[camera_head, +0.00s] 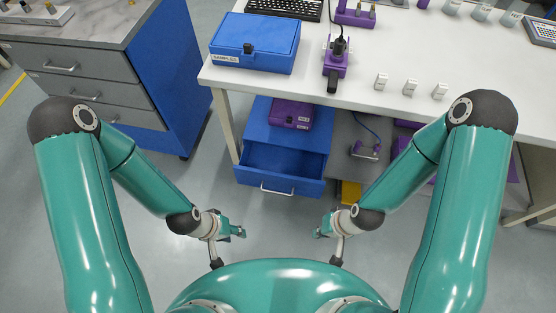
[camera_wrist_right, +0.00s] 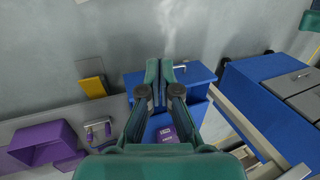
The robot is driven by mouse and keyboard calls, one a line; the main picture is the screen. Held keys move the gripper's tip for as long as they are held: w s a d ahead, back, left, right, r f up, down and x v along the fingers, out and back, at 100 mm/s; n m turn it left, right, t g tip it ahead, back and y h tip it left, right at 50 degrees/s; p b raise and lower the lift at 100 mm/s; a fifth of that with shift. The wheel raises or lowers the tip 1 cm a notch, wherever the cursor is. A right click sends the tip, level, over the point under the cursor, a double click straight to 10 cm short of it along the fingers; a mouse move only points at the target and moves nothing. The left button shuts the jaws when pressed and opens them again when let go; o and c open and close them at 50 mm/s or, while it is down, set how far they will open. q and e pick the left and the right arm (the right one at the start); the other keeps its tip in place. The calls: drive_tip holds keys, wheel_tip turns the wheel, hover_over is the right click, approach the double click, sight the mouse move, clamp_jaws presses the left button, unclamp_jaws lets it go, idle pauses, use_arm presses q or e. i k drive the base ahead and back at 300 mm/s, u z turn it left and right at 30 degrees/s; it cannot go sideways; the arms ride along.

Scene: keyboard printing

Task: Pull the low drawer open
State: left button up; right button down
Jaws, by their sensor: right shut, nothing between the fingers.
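The low drawer (camera_head: 262,180) is the blue drawer of a low cabinet under the white table. It stands pulled out toward me, with its empty-looking interior in view and a silver handle (camera_head: 277,190) on its front. In the right wrist view, the handle (camera_wrist_right: 180,67) shows just beyond my fingertips. My right gripper (camera_head: 320,232) is in front of the drawer, to its right, apart from the handle in the head view. Its fingers (camera_wrist_right: 159,72) are together and empty. My left gripper (camera_head: 240,231) is in front of the drawer, to its left; its finger opening is unclear.
A purple box (camera_head: 291,113) sits on the blue cabinet. A yellow object (camera_head: 351,191) stands on the right of the drawer. The white table (camera_head: 325,95) hangs over the cabinet, its leg (camera_head: 228,125) close on the left. The grey floor before the drawer is clear.

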sight(273, 169)
drive_tip(key=z, duration=0.55)
drive_tip(key=k, duration=1.4)
drive_tip(key=u, duration=0.6)
drive_tip(key=i, duration=1)
drive_tip(key=z, duration=0.05)
